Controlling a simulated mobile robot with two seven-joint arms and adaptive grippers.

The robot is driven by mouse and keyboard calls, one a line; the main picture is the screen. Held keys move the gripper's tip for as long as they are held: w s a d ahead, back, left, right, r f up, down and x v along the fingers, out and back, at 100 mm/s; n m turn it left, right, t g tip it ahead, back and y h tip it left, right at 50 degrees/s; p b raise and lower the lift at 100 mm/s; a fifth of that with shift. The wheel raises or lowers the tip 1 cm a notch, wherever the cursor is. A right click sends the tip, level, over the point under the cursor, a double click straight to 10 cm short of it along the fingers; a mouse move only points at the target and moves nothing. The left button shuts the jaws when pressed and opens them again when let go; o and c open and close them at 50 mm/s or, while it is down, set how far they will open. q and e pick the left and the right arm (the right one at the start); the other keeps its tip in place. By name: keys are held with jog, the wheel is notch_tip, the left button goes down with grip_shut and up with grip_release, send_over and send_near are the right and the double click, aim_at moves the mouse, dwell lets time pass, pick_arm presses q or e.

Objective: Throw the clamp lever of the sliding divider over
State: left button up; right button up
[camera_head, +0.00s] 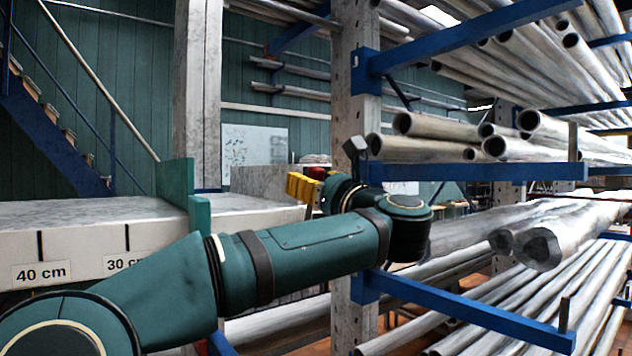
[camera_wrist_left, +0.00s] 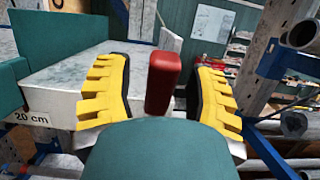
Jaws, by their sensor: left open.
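The red clamp lever (camera_wrist_left: 162,82) stands roughly upright in the left wrist view. It lies between the two yellow fingers of my left gripper (camera_wrist_left: 160,95), which are open with a gap on each side of it. In the head view my left gripper (camera_head: 304,188) is at the end of my outstretched arm, right of the green divider panel (camera_head: 175,182). A bit of red shows beside its fingers. In the wrist view a green panel (camera_wrist_left: 68,42) stands on the pale bed at left. The lever's lower end is hidden. My right gripper is not in view.
A pale bed (camera_head: 90,212) marked in centimetres runs along the left. A blue rack with metal pipes (camera_head: 450,148) and a grey post (camera_head: 355,90) stand close to the right of my left gripper. Blue rack arms (camera_head: 470,315) stick out below.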

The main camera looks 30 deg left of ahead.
pick_arm(q)
jog(key=c, duration=0.8)
